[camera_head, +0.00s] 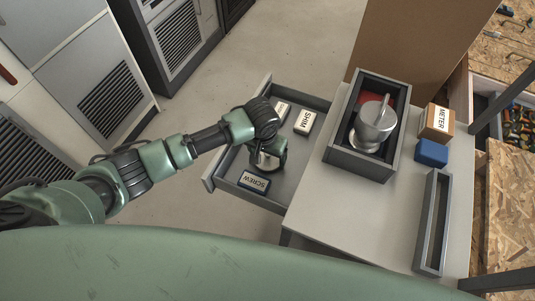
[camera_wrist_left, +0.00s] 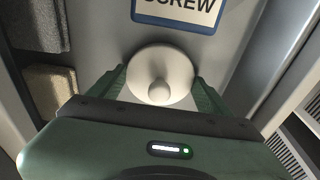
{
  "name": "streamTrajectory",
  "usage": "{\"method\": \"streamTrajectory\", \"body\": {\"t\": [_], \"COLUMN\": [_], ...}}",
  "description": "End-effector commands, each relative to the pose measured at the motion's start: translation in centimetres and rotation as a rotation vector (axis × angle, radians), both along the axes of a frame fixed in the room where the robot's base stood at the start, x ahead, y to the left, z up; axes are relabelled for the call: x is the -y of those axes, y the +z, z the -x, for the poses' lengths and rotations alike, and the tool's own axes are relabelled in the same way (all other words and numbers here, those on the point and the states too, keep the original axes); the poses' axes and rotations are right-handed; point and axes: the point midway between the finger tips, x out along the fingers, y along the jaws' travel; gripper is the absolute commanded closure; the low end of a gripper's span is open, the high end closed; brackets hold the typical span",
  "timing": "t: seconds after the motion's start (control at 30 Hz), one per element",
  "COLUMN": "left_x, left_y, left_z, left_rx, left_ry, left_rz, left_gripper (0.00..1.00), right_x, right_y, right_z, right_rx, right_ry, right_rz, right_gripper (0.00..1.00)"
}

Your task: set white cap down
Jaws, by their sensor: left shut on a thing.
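My left gripper (camera_head: 270,150) reaches down over the open drawer (camera_head: 208,184), among the labelled blocks. In the left wrist view the left gripper (camera_wrist_left: 160,88) is shut on the white cap (camera_wrist_left: 166,60), with one finger on each side of its round rim. In the head view only a pale part of the cap (camera_head: 264,162) shows below the gripper. I cannot tell whether the cap touches the drawer floor. My right gripper is not in view.
The SCREW block (camera_head: 254,181) lies in the drawer close to the cap; the SHIM block (camera_head: 305,122) is farther back. On the worktop stand a grey box (camera_head: 354,164) with a metal vessel (camera_head: 374,127), a METER box (camera_head: 437,122), a blue block (camera_head: 431,153) and a narrow tray (camera_head: 429,236).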

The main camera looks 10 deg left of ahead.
Motion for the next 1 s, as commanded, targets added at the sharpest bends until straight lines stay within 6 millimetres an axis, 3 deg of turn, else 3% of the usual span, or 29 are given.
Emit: {"method": "streamTrajectory", "body": {"t": [0.1, 0.13, 0.2, 0.57, 1.0], "left_x": [0.0, 0.0, 0.0, 0.0, -0.3], "left_y": [-0.3, -0.3, -0.3, 0.7, 9.4], "left_z": [0.0, 0.0, 0.0, 0.0, 1.3], "left_rx": [-0.001, -0.001, -0.001, 0.0, 0.003], "left_ry": [0.0, 0.0, 0.0, 0.0, 0.0], "left_rz": [0.0, -0.001, -0.001, 0.0, 0.001], "left_gripper": [0.64, 0.16, 0.0, 0.0, 0.0], "right_x": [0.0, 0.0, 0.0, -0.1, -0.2], "right_y": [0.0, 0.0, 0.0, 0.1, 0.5], "right_z": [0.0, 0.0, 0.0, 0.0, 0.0], "right_rx": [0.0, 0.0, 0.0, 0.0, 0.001], "right_ry": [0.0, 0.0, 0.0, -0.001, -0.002], "right_rz": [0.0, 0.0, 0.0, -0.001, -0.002], "right_gripper": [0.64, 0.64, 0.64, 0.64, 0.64]}}
